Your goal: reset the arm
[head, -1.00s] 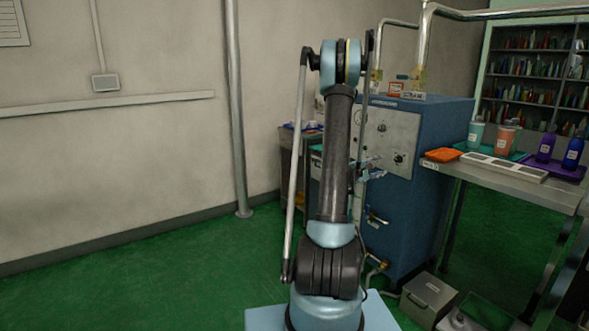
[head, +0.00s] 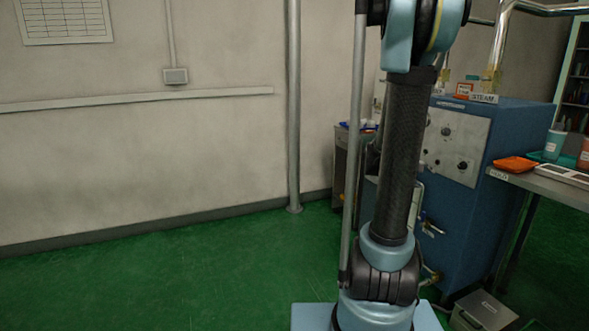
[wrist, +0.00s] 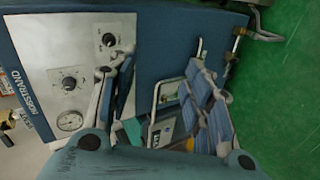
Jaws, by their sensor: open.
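My gripper (wrist: 158,98) shows in the wrist view with its two fingers spread apart, open and with nothing between them. Beyond the fingers is the front of the blue machine (wrist: 165,40), with its control panel, dials and a round gauge. In the head view my arm stands upright in front of the blue machine (head: 511,131). My gripper cannot be made out in the head view.
A metal table (head: 551,189) at the right holds an orange tray (head: 515,164) and a cup (head: 554,145). A grey box (head: 484,311) sits on the floor by the machine. A vertical pipe (head: 293,110) stands at the wall. The green floor (head: 190,275) at left is clear.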

